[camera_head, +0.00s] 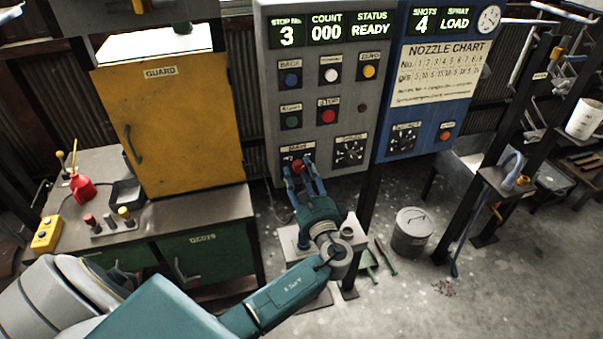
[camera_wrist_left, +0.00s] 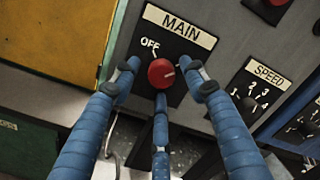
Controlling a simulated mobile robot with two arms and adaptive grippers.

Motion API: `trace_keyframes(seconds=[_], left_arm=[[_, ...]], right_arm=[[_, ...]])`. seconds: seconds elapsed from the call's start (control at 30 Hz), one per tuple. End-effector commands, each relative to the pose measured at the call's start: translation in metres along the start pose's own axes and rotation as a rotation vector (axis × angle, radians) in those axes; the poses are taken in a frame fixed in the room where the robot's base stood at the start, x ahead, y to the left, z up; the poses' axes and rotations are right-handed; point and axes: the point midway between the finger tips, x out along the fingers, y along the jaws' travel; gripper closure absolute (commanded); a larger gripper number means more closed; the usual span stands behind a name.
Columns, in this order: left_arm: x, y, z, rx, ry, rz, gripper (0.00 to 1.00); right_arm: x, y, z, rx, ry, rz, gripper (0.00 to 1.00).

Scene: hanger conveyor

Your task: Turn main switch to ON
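The main switch is a red round knob (camera_wrist_left: 161,73) on a black plate under a "MAIN" label. "OFF" is printed at its upper left; no "ON" mark is visible. In the head view the switch (camera_head: 297,163) is at the lower left of the grey panel, partly behind my fingers. My left gripper (camera_head: 304,171) is in front of it. In the left wrist view its blue fingers (camera_wrist_left: 161,80) are spread left, right and below the knob, with gaps at the sides. My right gripper is not in view.
The grey panel (camera_head: 273,100) carries several push buttons and a speed dial (camera_head: 349,151) right of the switch. A blue nozzle panel (camera_head: 440,85) adjoins it. A yellow guard cabinet (camera_head: 180,120) stands to the left. A lidded bin (camera_head: 411,233) stands on the floor.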

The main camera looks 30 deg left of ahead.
Motion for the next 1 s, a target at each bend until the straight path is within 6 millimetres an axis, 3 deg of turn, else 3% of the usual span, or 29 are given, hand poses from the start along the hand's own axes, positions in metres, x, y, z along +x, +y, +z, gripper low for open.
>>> trace_keyframes(seconds=[0.37, 0.8, 1.0], left_arm=[[-0.008, -0.001, 0.0, -0.003, 0.001, -0.002, 0.54], [-0.094, 0.0, -0.001, -0.002, 0.002, 0.001, 0.54], [-0.116, 0.0, 0.0, -0.002, 0.0, 0.0, 0.54]], right_arm=[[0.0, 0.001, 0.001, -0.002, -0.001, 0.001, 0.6], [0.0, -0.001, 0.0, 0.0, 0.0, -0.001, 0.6], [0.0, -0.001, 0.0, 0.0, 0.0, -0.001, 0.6]])
